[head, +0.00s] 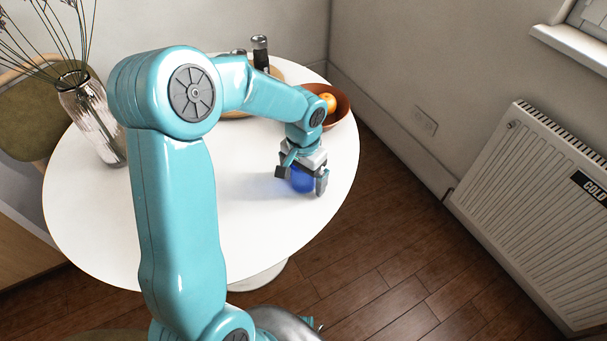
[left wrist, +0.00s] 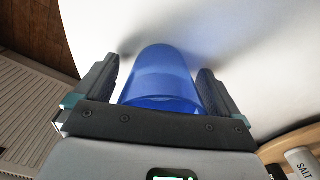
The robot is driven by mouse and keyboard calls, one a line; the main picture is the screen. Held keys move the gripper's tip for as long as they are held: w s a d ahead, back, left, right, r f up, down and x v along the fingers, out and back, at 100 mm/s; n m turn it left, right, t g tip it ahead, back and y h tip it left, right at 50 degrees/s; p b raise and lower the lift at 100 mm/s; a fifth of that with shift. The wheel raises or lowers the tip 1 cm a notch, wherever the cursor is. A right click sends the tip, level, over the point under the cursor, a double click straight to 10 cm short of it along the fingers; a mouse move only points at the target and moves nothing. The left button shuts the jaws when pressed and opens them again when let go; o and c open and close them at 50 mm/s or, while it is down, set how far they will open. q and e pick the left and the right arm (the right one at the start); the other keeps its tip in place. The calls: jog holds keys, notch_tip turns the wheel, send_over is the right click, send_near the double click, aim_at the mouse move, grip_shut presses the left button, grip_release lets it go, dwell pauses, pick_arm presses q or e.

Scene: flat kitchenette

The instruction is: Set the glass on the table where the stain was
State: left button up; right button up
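The blue see-through glass (head: 301,180) is between the fingers of my left gripper (head: 302,182), low over the right part of the round white table (head: 240,215). In the left wrist view the glass (left wrist: 162,85) fills most of the space between the fingers of my left gripper (left wrist: 158,88). The fingers look closed on its sides, with a thin gap by the left fingertip. I cannot tell whether its base touches the table. A faint blue tint lies on the table to its left. No stain shows. My right gripper is out of view.
Dark-topped shakers (head: 261,52) stand on a wooden tray at the back. A glass vase (head: 91,120) of stems is on the left. A white radiator (head: 535,200) is at right. The table's front is clear.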

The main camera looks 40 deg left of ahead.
pick_arm(q)
jog(key=shift+r, duration=0.35)
notch_tip(320, 180, up, 12)
jog(key=p, duration=0.2)
jog(key=shift+f, duration=0.2)
jog(key=shift+d, duration=0.1)
